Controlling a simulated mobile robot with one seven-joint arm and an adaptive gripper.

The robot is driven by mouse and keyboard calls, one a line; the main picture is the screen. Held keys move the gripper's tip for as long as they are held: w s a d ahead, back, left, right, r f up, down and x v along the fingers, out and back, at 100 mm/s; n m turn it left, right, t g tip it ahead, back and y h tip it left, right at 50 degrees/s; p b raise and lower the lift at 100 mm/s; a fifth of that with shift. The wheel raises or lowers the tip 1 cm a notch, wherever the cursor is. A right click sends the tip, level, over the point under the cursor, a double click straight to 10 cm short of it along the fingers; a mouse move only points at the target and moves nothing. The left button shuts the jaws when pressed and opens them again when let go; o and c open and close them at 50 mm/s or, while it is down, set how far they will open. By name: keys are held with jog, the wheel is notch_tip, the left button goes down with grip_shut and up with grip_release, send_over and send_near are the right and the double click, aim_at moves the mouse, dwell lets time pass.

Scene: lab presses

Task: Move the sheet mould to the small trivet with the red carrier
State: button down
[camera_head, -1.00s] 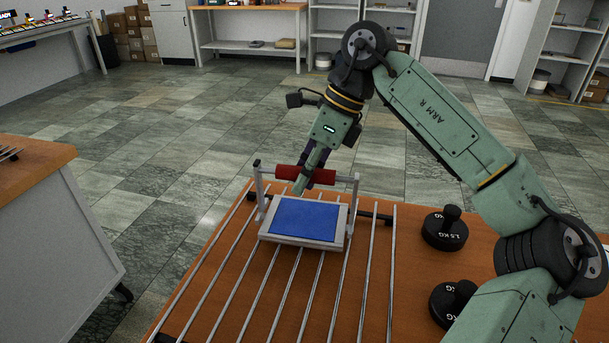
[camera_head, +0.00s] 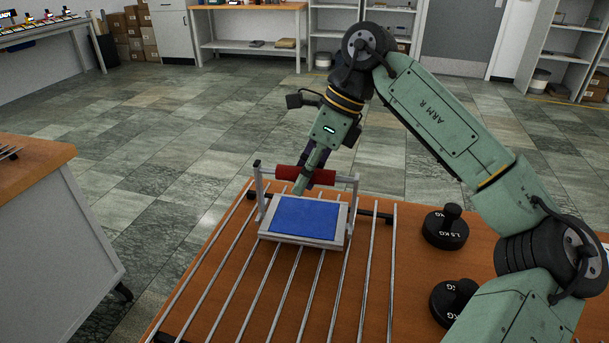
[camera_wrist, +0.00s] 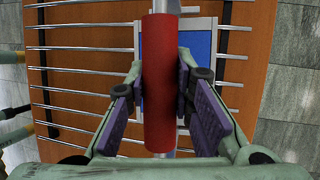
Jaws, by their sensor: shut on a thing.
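The red carrier is a frame with two upright posts and a red grip (camera_head: 291,173) across the top. It stands around a pale tray-like mould with a blue top (camera_head: 305,217), on the metal rods of a large rack. I cannot tell whether the carrier bears the mould's weight. My gripper (camera_head: 309,178) reaches down from above and is shut on the red grip near its middle. In the wrist view the red grip (camera_wrist: 158,85) lies between the purple finger pads, and the blue top (camera_wrist: 201,62) shows behind it. I cannot make out a small trivet.
The rod rack (camera_head: 223,262) covers much of the orange tabletop (camera_head: 408,290). Two black weights, one marked 2.5 KG (camera_head: 445,228) and one nearer (camera_head: 451,301), stand right of the rack. Another bench (camera_head: 62,215) with rods on it is at left, across open floor.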

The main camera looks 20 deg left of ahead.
jog(key=shift+f+b, duration=0.3)
jog(key=shift+f, duration=0.05)
jog(key=shift+r, duration=0.2)
dwell(0.4)
jog(key=shift+r+p, duration=1.9)
jog(key=shift+r, duration=0.45)
jog(key=shift+f, duration=0.1)
